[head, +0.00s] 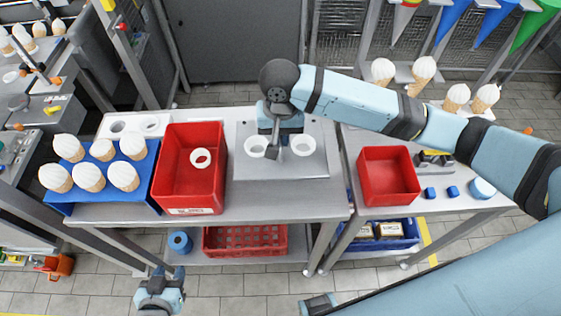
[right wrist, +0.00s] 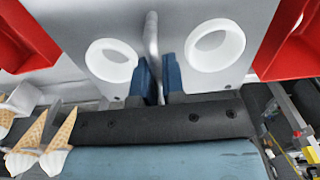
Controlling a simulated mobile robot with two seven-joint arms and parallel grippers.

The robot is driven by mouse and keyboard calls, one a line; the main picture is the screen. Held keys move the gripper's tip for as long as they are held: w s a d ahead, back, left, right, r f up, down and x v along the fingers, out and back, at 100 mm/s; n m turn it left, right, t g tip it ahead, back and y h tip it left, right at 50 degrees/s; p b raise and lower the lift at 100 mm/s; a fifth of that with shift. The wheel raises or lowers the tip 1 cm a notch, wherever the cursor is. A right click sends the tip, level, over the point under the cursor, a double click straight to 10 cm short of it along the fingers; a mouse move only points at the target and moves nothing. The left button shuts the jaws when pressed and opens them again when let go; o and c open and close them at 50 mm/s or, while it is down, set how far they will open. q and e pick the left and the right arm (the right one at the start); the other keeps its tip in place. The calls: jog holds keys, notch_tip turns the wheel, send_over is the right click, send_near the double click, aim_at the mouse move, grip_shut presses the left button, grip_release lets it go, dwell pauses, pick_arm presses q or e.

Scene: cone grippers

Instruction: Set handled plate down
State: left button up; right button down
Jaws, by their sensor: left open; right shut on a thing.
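The handled plate (head: 300,170) is a flat grey plate with two white rings and an upright grey handle between them. It appears level over the middle table (head: 280,198); I cannot tell whether it touches the tabletop. My right gripper (head: 280,141) comes down from above and is shut on the handle. In the right wrist view the plate (right wrist: 165,65) shows with its handle between the blue fingers of the right gripper (right wrist: 158,78). My left gripper (head: 168,272) is open and empty, low in front of the table.
A red bin (head: 180,190) holding a white ring stands left of the plate. Left of it is a blue rack (head: 70,205) with several white-topped cones. Another red bin (head: 390,185) stands on the right table. A strip of table before the plate is clear.

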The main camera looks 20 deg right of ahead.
notch_tip(320, 180, down, 8)
jog(key=shift+w+f, duration=0.1)
jog(key=shift+f, duration=2.35)
jog(key=c, duration=1.2)
grip_release()
jog(key=shift+f, duration=0.15)
notch_tip(320, 180, up, 12)
jog(key=shift+r, duration=0.15)
